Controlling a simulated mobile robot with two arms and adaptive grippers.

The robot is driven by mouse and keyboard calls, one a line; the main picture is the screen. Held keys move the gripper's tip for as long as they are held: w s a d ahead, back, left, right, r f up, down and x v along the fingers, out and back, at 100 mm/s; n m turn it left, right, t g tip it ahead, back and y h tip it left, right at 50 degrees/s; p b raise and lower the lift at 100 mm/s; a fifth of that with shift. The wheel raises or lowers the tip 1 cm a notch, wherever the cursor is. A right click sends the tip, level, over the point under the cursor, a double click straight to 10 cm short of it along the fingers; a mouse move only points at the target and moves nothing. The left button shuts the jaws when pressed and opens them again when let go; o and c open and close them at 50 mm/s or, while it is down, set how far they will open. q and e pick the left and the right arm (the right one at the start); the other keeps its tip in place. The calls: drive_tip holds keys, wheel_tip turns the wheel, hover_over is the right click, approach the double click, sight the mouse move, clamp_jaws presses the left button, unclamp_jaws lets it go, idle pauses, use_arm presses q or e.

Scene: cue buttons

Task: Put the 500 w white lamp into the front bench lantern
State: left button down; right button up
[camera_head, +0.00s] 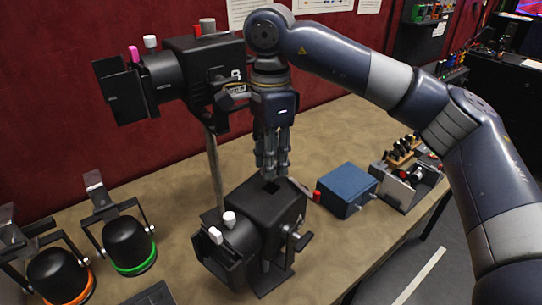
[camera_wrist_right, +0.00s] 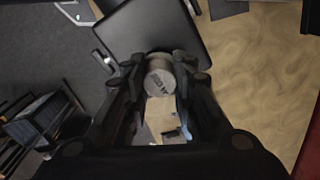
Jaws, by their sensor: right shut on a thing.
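The front bench lantern (camera_head: 262,208) is a black box on the bench, with white knobs and a dark square opening (camera_head: 271,186) in its top. My right gripper (camera_head: 271,168) points down just above that opening. It is shut on a lamp (camera_wrist_right: 158,80), whose round grey end with dark lettering shows between the fingers in the right wrist view; the lettering is too small to read surely. In the head view the fingers hide the lamp, so I cannot tell whether its lower end is inside the opening. A black housing (camera_wrist_right: 157,28) shows beyond the fingers. My left gripper is out of view.
A second black lantern (camera_head: 205,62) stands on a post close behind my right gripper. A blue box (camera_head: 345,190) and a tray of small parts (camera_head: 408,185) are to the right. Lamps with green (camera_head: 127,243) and orange (camera_head: 60,275) rims stand at left. The bench front right is clear.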

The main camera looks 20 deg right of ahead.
drive_tip(key=shift+f+b, duration=1.6)
drive_tip(key=shift+f, duration=0.6)
drive_tip(key=o, duration=1.1)
drive_tip(key=shift+o, duration=0.2)
drive_tip(key=shift+r, duration=0.1)
wheel_tip(320, 180, up, 12)
drive_tip(key=shift+w+f, duration=0.1)
